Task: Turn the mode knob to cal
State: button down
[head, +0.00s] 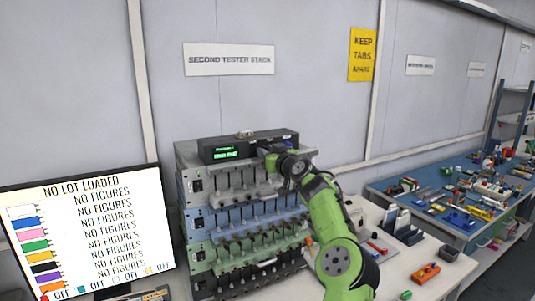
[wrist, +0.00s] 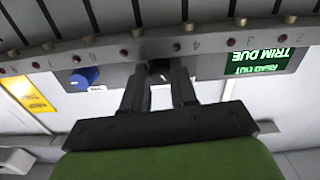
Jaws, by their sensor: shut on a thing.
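A black unit (head: 208,153) with a lit green display (head: 226,153) sits on top of the tester stack. In the wrist view, which is upside down, the display (wrist: 257,65) reads "TRIM DUE" on its lower line. My gripper (head: 268,149) reaches the front of this unit, right of the display. In the wrist view my gripper (wrist: 163,72) is shut around a small dark piece on the unit's face, most likely the mode knob. The fingers hide most of it, and its pointer and setting cannot be read. A separate blue knob (wrist: 84,78) stands apart from the fingers.
A numbered rail with several red studs (wrist: 231,42) runs close by the fingers in the wrist view. Tester shelves with several clamps (head: 235,222) lie below the unit. A monitor (head: 85,235) stands at left, and a cluttered blue bench (head: 445,228) at right.

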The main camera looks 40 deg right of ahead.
jog(key=shift+r+m, duration=0.1)
jog(key=shift+m, duration=1.8)
jog(key=c, duration=0.9)
grip_release()
jog(key=shift+s, duration=0.1)
